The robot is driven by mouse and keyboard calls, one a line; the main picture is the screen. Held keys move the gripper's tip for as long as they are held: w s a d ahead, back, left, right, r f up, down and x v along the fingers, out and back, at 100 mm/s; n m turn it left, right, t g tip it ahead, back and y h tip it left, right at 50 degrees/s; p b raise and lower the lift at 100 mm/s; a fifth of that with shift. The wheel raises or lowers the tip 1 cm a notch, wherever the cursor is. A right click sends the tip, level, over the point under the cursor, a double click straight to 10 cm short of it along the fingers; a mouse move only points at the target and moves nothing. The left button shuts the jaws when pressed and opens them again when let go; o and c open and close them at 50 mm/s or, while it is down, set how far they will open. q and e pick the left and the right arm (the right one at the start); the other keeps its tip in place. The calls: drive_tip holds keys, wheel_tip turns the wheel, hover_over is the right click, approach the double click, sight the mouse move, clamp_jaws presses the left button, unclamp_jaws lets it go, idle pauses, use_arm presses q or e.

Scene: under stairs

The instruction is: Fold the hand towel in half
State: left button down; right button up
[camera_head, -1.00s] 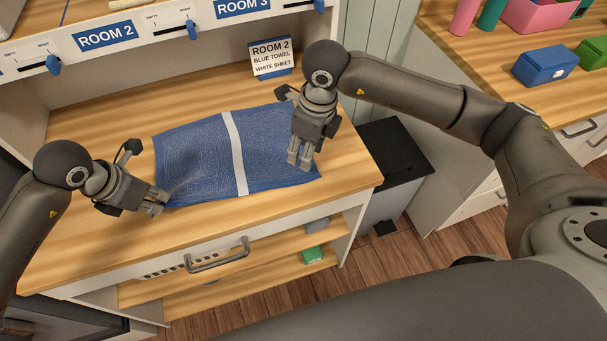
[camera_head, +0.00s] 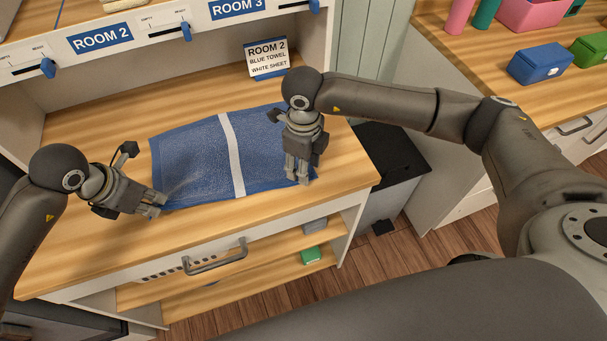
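The hand towel (camera_head: 190,165) is blue with one white stripe (camera_head: 232,155) across its middle. It lies spread out on the wooden counter, with faint wrinkles near its front left corner. My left gripper (camera_head: 158,205) is low at that corner, its fingertips at the towel's edge. Whether it pinches the cloth is unclear. My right gripper (camera_head: 298,180) points down over the towel's right end, near the front right corner, and hides part of that end. Its fingers look close together, and I cannot tell whether cloth is between them.
A sign (camera_head: 268,58) reading "Room 2, blue towel, white sheet" stands behind the towel. Shelf labels and blue sliders (camera_head: 186,31) are above. A drawer handle (camera_head: 215,256) is below the counter front (camera_head: 90,255). A black-lidded bin (camera_head: 390,160) stands to the right.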

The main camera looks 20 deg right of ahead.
drive_tip(key=shift+f, duration=1.1)
drive_tip(key=shift+c, duration=0.2)
clamp_jaws()
drive_tip(key=shift+r, duration=2.5)
